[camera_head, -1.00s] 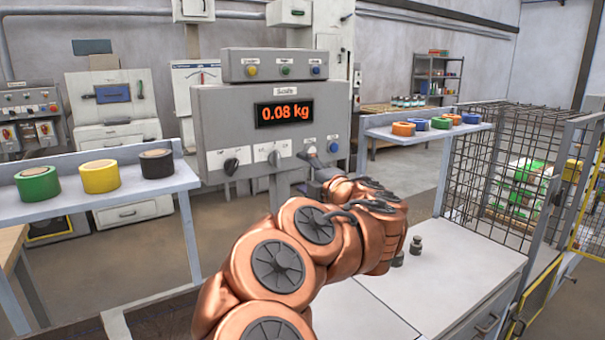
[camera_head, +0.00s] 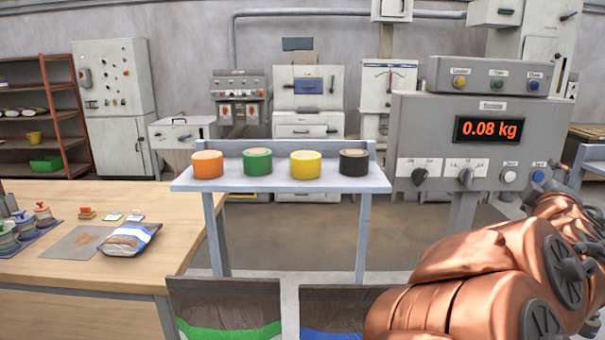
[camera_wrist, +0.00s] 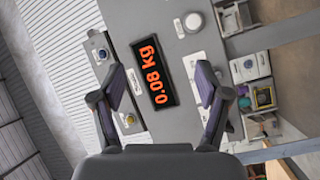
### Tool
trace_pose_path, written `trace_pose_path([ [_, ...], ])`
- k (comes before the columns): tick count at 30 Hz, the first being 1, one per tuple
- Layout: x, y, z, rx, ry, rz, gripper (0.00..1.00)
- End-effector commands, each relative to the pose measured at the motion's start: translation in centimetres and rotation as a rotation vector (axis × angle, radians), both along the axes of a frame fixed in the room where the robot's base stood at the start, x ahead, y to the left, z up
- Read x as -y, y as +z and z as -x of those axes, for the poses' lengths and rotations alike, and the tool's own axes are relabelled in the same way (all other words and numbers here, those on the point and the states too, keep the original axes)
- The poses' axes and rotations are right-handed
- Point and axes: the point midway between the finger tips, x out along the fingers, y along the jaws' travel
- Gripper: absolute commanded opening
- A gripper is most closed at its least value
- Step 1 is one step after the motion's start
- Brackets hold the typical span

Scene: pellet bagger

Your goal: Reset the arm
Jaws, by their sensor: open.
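My copper-coloured arm (camera_head: 490,270) fills the lower right of the head view and runs off the right edge, so its end is not visible there. In the wrist view my gripper (camera_wrist: 160,85) has its two dark fingers spread wide with nothing between them. Beyond the fingers is the grey control box, seen turned sideways, with its red display (camera_wrist: 155,72) reading 0.08 kg. In the head view the control box (camera_head: 425,110) stands at the right, behind my arm, and its display (camera_head: 489,129) shows the same reading.
A shelf (camera_head: 290,187) holds orange, green, yellow and black tape rolls. A wooden table (camera_head: 60,262) at left carries a filled bag (camera_head: 128,239) and stamps. Two bags (camera_head: 228,305) (camera_head: 340,302) are at the front. Cabinets line the back wall. Floor shows behind the shelf.

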Motion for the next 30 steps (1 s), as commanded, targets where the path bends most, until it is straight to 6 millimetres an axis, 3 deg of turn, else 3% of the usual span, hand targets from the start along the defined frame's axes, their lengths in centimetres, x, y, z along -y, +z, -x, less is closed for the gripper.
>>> trace_pose_path([
  [5,-0.3,-1.7,2.4,0.006,-0.129,-0.201,0.75],
  [10,-1.7,-5.3,4.9,-0.032,-0.238,-0.414,0.75],
  [14,-3.9,-8.7,6.8,-0.093,-0.308,-0.578,0.75],
  [20,-9.3,-14.6,10.4,-0.251,-0.401,-0.824,0.75],
  [26,-16.6,-19.7,15.3,-0.482,-0.47,-1.033,0.75],
  [30,-22.4,-22.3,19.8,-0.69,-0.511,-1.144,0.75],
])
